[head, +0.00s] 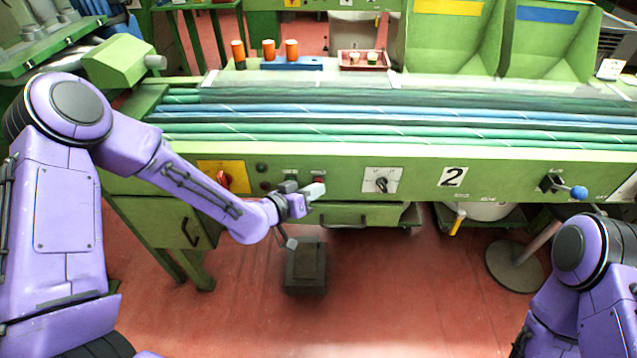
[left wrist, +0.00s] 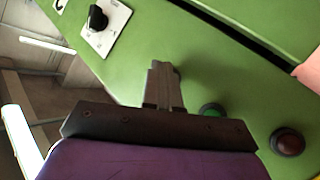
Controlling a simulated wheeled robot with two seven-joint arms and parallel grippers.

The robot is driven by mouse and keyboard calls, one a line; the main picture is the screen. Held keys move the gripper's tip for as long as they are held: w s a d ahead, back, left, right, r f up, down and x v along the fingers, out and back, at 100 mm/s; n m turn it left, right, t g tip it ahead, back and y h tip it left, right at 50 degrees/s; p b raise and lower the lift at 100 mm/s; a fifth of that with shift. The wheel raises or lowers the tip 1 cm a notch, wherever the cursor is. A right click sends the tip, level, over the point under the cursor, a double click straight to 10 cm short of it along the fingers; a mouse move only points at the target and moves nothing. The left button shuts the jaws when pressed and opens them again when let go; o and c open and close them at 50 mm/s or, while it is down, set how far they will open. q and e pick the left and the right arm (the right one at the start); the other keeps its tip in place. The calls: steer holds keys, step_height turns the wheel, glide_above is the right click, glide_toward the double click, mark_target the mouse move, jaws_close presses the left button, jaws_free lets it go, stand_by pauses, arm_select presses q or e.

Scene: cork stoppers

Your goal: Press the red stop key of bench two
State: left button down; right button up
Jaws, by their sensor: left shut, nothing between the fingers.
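The red stop key (head: 319,179) shows just above my left gripper's tip in the head view. My left gripper (head: 317,190) is shut and empty, its tip at the panel just below that key. In the left wrist view the shut fingers (left wrist: 163,84) point at the panel and hide the place where the key sits. I cannot tell whether they touch it. A green key (left wrist: 212,110) and a dark red dome (left wrist: 287,142) lie right of the fingers. My right gripper is out of view.
A black rotary knob (head: 381,184) on a white plate sits right of the red key. A red switch on a yellow plate (head: 207,170) is to the left. A blue-tipped lever (head: 578,192) is far right. A dark pedestal (head: 306,268) stands on the floor below.

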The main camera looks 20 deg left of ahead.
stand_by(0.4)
arm_select(q)
steer(key=shift+s+d, duration=0.2)
steer(key=shift+s, duration=0.6)
steer(key=s, duration=0.2)
steer(key=s+d, duration=0.1)
steer(key=s, duration=0.1)
steer(key=shift+s+d, duration=0.2)
steer(key=shift+s, duration=0.2)
stand_by(0.3)
